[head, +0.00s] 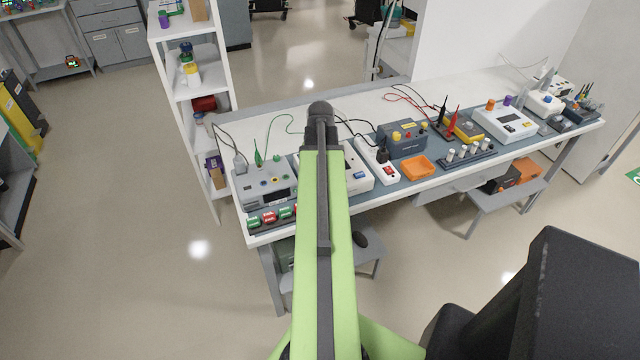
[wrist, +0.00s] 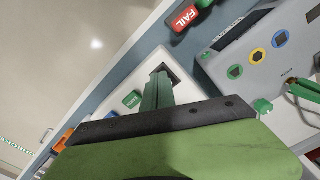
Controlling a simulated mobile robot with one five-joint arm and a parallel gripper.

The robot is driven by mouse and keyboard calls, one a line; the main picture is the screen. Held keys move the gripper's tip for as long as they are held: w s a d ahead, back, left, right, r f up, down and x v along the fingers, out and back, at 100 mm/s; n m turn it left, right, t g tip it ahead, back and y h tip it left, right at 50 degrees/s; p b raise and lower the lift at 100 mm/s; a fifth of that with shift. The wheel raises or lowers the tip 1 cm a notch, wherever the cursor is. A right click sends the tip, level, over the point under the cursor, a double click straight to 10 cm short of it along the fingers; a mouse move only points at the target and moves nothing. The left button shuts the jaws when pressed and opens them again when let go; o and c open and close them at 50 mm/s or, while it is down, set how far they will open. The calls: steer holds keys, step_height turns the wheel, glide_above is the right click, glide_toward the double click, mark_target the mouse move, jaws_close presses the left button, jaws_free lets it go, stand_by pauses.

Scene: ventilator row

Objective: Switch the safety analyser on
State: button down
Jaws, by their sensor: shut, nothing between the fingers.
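In the wrist view, my gripper (wrist: 158,92) is shut with nothing between its fingers. Its green fingers are over a pale instrument (wrist: 205,85) with a dark panel and a green labelled button (wrist: 132,100); the button is just beside the fingertips. I cannot tell whether they touch the casing. In the head view this pale instrument (head: 362,182) is partly hidden behind my arm, which also hides my gripper. A grey instrument (head: 262,187) with coloured sockets stands to its left and shows in the wrist view (wrist: 250,55). No readable name shows which is the safety analyser.
Red and green tags, one reading FAIL (wrist: 185,18), lie at the bench's front edge. A power strip (head: 377,160) with a red switch and an orange tray (head: 418,168) are to the right. Cables cross the bench behind. A white shelf (head: 190,75) stands at the left.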

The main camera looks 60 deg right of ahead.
steer(key=shift+f+b, duration=0.65)
steer(key=shift+f, duration=0.05)
steer(key=shift+r, duration=0.1)
step_height(320, 180, up, 7)
steer(key=p, duration=0.7)
stand_by(0.3)
